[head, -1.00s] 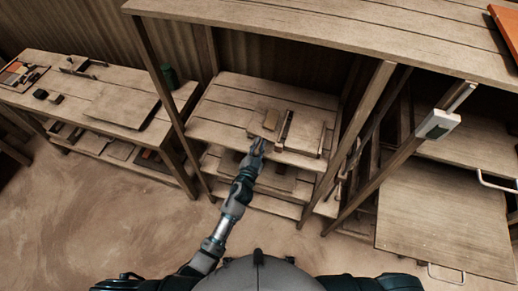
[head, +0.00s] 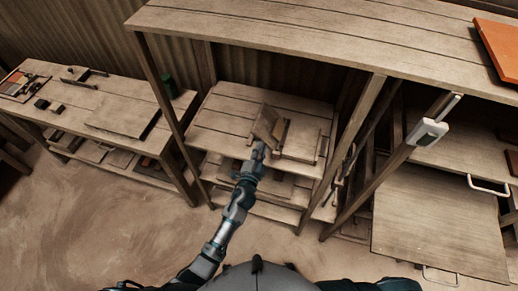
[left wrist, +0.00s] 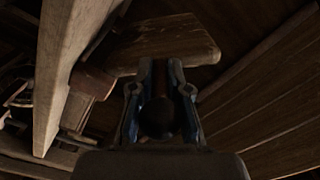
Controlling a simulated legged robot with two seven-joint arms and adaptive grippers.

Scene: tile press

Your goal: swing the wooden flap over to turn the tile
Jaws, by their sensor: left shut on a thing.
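The wooden flap (head: 267,122) stands tilted up from the press in the head view, on the middle shelf. My left gripper (head: 259,148) is at its near lower edge and shut on it. In the left wrist view the flap (left wrist: 165,42) spans above my left gripper (left wrist: 160,68), whose fingertips meet its near edge. The flat wooden bed (head: 303,142) of the press lies to the right of the flap. I cannot make out the tile; the raised flap may hide it. My right gripper is in neither view.
A workbench (head: 95,125) is at left. A dark green can (head: 169,87) stands on its right end. A lower shelf lies under the press.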

